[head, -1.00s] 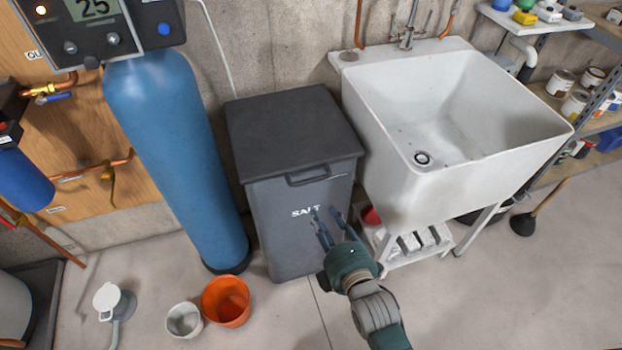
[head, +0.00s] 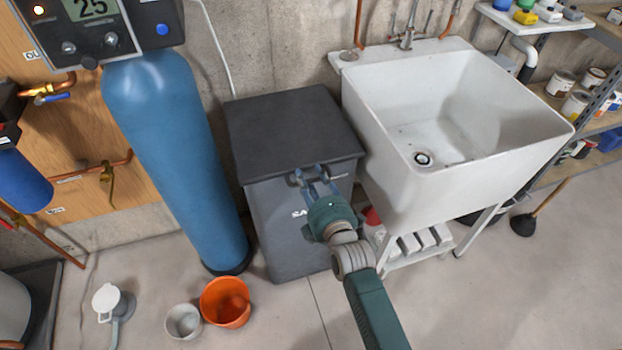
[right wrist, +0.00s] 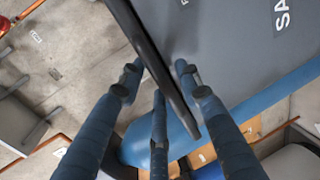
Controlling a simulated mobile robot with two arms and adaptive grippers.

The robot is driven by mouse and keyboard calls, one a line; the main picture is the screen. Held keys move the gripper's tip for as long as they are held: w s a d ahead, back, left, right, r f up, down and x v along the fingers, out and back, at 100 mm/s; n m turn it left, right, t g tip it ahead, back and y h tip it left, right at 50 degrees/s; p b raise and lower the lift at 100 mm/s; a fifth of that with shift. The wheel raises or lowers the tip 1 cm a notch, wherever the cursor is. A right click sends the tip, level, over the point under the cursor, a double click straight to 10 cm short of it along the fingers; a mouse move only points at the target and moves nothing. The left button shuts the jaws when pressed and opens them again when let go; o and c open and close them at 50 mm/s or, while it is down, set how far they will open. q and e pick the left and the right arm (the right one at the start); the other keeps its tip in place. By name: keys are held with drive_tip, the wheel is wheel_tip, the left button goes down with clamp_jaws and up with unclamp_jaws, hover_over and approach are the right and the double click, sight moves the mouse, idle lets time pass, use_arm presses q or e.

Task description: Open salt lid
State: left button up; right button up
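The salt bin (head: 275,225) is a tall grey box with white lettering, partly hidden by my right arm. Its dark flat lid (head: 290,125) lies closed on top. The lid's front handle (head: 340,176) is partly covered by my right gripper (head: 312,172). In the right wrist view the gripper (right wrist: 160,85) has its blue fingers spread, with a dark bar (right wrist: 155,60), the handle or lid edge, running between them. I cannot tell whether any finger touches it. The bin's grey front (right wrist: 235,40) shows beyond, with part of the lettering. My left gripper is not in view.
A blue tank (head: 165,150) stands close on the bin's left, and a white sink (head: 395,180) close on its right. An orange bucket (head: 226,303) and a small white bucket (head: 183,321) stand on the floor in front. The floor at right front is clear.

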clamp_jaws()
drive_tip(key=shift+r, duration=0.1)
